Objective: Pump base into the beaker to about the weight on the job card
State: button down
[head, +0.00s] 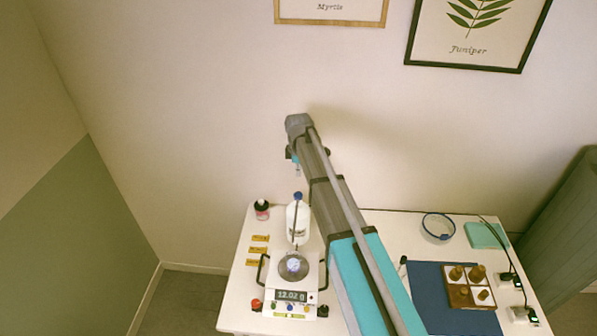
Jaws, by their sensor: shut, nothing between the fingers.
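My gripper (297,174) is shut and empty, small in the head view, and points down above the blue pump head (298,196). A small gap seems to show between them. The pump head tops a white bottle (292,226) standing upright behind the scale. A thin dark tube or rod runs from the pump towards the scale. The scale (312,281) has a round dark pan with a small clear beaker (293,265) on it. Its display (291,295) appears to read 12.02 g. Several yellow cards (257,250) lie left of the scale; their writing is too small to read.
A small dark bottle (262,210) with a pink label stands at the back left. My arm crosses the table's middle.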

jog(key=shift+r+p, duration=1.2)
jog(key=shift+r, duration=0.35)
jog(key=s+d+f+m+b, duration=0.4)
jog(key=s+d+m, duration=0.2)
jog(key=s+d, duration=0.1)
jog(key=s+d+f+m+b, duration=0.4)
jog(key=s+d, duration=0.3)
jog(key=s, duration=0.3)
jog(key=s+d+f+m+b, duration=0.4)
jog(key=s+d+m, duration=0.3)
jog(key=s, duration=0.2)
jog(key=shift+f+m+b, duration=0.3)
jog(key=shift+f+b, duration=0.05)
dwell(1.1)
